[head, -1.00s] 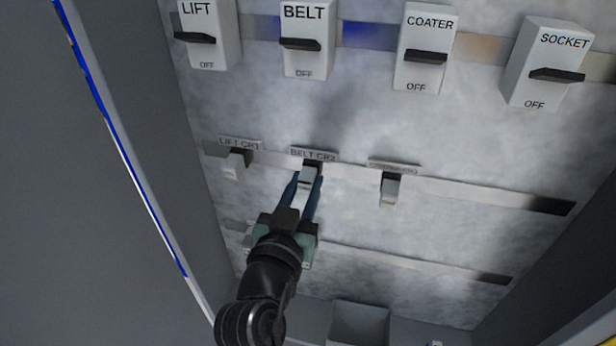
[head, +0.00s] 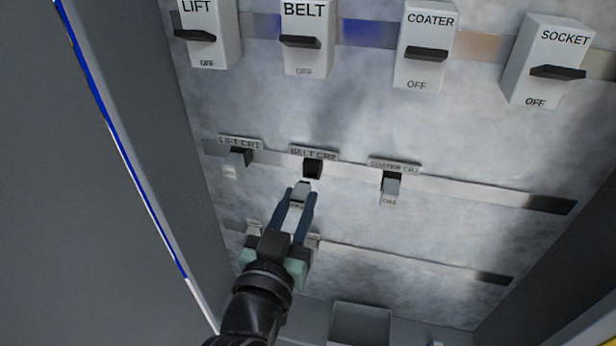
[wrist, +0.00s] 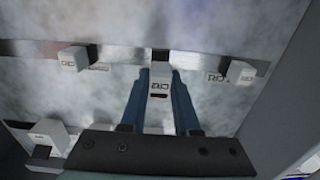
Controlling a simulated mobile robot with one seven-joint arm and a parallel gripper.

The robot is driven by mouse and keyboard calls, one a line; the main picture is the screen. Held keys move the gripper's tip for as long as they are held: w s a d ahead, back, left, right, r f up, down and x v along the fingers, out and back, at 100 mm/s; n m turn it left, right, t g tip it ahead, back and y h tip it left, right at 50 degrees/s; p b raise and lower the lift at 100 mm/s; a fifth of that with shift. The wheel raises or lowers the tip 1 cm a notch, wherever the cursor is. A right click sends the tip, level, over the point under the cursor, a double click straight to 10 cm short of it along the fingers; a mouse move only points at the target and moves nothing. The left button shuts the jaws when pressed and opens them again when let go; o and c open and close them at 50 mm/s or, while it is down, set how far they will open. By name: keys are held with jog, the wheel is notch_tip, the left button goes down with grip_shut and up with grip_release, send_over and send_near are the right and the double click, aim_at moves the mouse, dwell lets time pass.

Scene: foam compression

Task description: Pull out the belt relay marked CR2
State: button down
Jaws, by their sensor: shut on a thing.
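The belt relay CR2 (head: 301,190) is a small pale block held between the blue fingers of my gripper (head: 302,193). It is out of its dark socket (head: 312,168) under the BELT CR2 label (head: 313,154) and hangs just below and in front of it. In the wrist view the relay (wrist: 159,86) shows its CR2 marking between the fingertips. The lift relay (head: 236,162) sits in its socket to the left, and the coater relay (head: 390,188) in its socket to the right.
Above are the LIFT (head: 209,35), BELT (head: 307,40), COATER (head: 427,45) and SOCKET (head: 548,60) breakers. A grey open bin (head: 360,322) stands at the cabinet's bottom. Cabinet side walls (head: 110,180) bound the left and right. A lower rail (head: 400,262) crosses the panel.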

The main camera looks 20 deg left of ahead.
jog(key=shift+s, duration=0.8)
